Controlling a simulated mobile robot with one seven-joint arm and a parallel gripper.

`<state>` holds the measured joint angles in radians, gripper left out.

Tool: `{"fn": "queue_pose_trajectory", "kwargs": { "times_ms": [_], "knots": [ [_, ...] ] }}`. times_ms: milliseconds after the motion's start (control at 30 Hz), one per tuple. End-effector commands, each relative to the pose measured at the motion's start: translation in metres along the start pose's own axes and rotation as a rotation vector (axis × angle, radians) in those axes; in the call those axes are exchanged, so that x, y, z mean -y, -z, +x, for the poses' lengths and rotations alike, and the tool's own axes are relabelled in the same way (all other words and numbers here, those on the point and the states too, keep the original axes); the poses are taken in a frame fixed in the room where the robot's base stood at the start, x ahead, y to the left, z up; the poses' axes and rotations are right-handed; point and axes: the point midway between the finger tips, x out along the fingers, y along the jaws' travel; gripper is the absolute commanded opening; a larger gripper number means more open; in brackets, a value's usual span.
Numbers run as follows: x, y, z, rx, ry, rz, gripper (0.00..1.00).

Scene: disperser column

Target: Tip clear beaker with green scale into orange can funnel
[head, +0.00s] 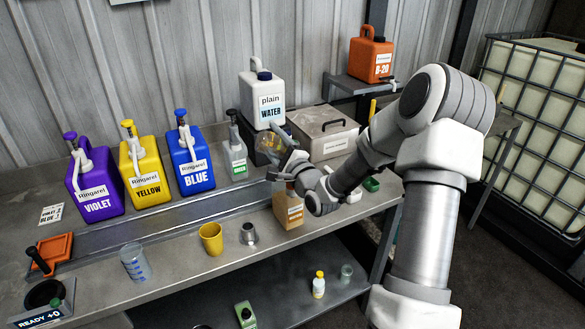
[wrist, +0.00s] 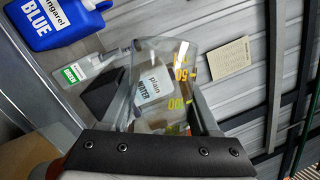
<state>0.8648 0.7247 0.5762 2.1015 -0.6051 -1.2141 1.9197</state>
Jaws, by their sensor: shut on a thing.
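My gripper (head: 277,168) is shut on the clear beaker (head: 270,142), with a finger on either side of it. The beaker also shows in the wrist view (wrist: 158,85), where its yellow-green scale with 50 and 100 marks is seen. In the head view it looks tilted, above the bench. Whether it holds liquid I cannot tell. An orange can (head: 288,212) with a pale label stands on the bench below my gripper. Its top is partly hidden by my gripper, so I cannot make out its funnel clearly.
Violet (head: 95,185), yellow (head: 146,175) and blue (head: 190,160) jugs stand on the left. The white water jug (head: 262,95) and a grey case (head: 322,133) are behind my gripper. A blue-scale beaker (head: 135,263), yellow cup (head: 211,238) and metal cup (head: 248,234) stand along the front.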

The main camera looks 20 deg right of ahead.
Motion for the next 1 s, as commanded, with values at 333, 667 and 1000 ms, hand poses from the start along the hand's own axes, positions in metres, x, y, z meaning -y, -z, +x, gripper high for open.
{"fn": "queue_pose_trajectory", "kwargs": {
  "times_ms": [333,667,1000],
  "knots": [
    [0.0035,0.0014,-0.0005,0.000,0.020,0.043,0.08],
    [0.0039,0.0017,-0.0007,0.000,0.023,0.053,0.08],
    [0.0038,0.0016,-0.0007,0.000,0.023,0.053,0.08]
  ]
}}
